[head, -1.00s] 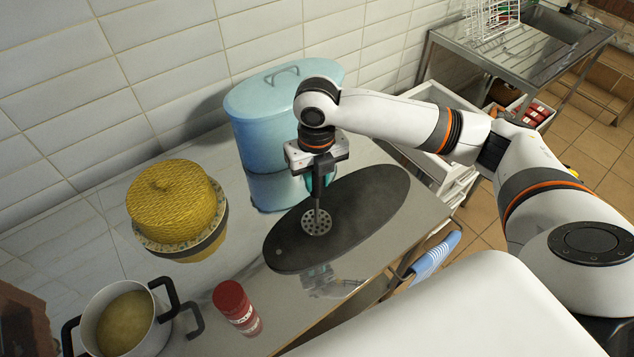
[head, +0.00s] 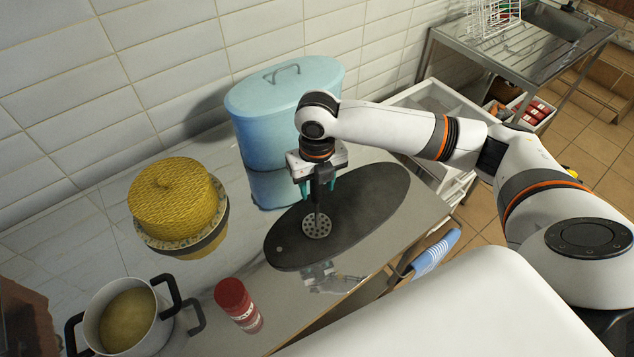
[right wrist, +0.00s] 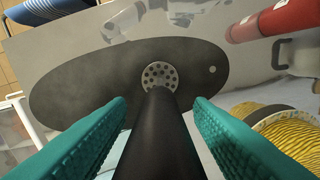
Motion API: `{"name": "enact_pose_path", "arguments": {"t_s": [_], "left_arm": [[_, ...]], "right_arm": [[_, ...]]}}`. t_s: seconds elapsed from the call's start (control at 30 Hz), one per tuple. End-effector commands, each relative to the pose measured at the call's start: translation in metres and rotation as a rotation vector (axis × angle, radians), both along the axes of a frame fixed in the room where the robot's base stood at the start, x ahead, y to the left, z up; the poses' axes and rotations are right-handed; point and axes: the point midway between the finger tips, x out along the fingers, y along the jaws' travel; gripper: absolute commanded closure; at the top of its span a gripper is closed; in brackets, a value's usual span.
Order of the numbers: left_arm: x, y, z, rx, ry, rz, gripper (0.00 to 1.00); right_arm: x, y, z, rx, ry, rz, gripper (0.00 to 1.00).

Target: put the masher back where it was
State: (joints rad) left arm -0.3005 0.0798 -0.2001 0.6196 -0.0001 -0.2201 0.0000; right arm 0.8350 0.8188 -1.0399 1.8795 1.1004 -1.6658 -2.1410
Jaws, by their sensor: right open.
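The masher (head: 317,224) stands upright on the dark oval board (head: 370,200), its round perforated head down on the board and its dark handle pointing up. My right gripper (head: 318,186) is above the board with its teal fingers apart, one on each side of the masher's handle. In the right wrist view the black handle (right wrist: 158,130) rises between the two open fingers, with a gap on both sides. The perforated head (right wrist: 159,77) rests on the board there. My left gripper is not in view.
A blue lidded bin (head: 275,125) stands close behind the gripper. A yellow woven dome (head: 172,197), a pot (head: 128,318) and a red-capped jar (head: 237,303) stand to the left. The counter's right edge is near the board.

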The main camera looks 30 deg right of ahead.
Motion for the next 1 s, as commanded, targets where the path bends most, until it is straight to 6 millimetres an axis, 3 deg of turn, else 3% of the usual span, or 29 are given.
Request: {"name": "enact_pose_path", "arguments": {"t_s": [0.17,0.6,0.8,1.0], "left_arm": [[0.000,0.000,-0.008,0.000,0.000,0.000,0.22],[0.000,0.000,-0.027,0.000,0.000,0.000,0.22],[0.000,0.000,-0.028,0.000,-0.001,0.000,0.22],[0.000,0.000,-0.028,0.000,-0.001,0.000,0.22]], "right_arm": [[0.001,0.000,0.020,0.001,-0.006,0.000,0.52],[0.001,0.000,0.107,0.002,-0.004,0.000,0.52],[0.000,0.000,0.121,0.001,0.000,-0.001,0.52],[0.000,0.000,0.122,0.001,0.000,-0.001,0.52]]}}
